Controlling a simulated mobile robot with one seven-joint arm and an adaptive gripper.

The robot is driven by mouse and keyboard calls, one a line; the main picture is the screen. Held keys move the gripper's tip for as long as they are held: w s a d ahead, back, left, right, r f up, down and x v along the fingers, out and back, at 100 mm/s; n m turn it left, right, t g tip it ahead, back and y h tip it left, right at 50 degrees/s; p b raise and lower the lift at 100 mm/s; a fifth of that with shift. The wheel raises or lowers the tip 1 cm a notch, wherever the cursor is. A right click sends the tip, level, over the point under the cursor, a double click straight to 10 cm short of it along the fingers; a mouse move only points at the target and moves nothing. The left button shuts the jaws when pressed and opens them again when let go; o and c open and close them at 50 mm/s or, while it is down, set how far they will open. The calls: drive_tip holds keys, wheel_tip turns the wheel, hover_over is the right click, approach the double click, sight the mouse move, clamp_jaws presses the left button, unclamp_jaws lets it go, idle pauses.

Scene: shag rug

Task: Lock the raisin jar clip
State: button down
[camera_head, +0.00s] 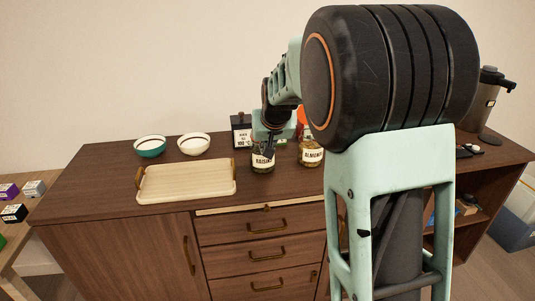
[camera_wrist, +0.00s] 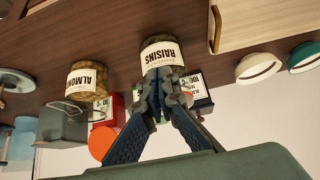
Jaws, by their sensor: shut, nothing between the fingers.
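The raisin jar (camera_head: 263,165) stands on the wooden cabinet top, just right of the tray, with a pale "RAISINS" label. In the wrist view the jar (camera_wrist: 161,52) appears upside down, directly ahead of the fingertips. My gripper (camera_head: 264,149) is at the upper part of this jar. In the wrist view my gripper (camera_wrist: 164,80) has its fingertips together, with nothing seen between them. The fingers cover the jar's lid area, so the clip and its state are hidden. I cannot tell whether the fingertips touch the jar.
The almond jar (camera_head: 311,155) stands close on the right. A black box (camera_head: 240,132) and an orange item (camera_wrist: 101,142) are behind. A wooden tray (camera_head: 187,183) and two bowls (camera_head: 194,144) (camera_head: 150,146) are left. A dark dispenser (camera_head: 484,105) stands far right.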

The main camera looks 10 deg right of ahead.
drive_tip(key=shift+s+f+t+b, duration=0.2)
drive_tip(key=shift+f+t+b, duration=0.45)
drive_tip(key=shift+b, duration=1.45)
drive_tip(key=shift+s+f+t+b, duration=0.15)
drive_tip(key=shift+f+t+b, duration=0.5)
drive_tip(key=shift+b, duration=1.4)
drive_tip(key=shift+f+b, duration=0.55)
drive_tip(key=shift+b, duration=0.8)
drive_tip(key=shift+w+f+b, duration=0.15)
drive_tip(key=shift+f+b, duration=0.6)
drive_tip(key=shift+f, duration=0.05)
drive_tip(key=shift+w+f, duration=0.1)
drive_tip(key=shift+f, duration=0.1)
drive_tip(key=shift+r, duration=0.2)
drive_tip(key=shift+r+p, duration=0.45)
drive_tip(key=shift+r, duration=0.2)
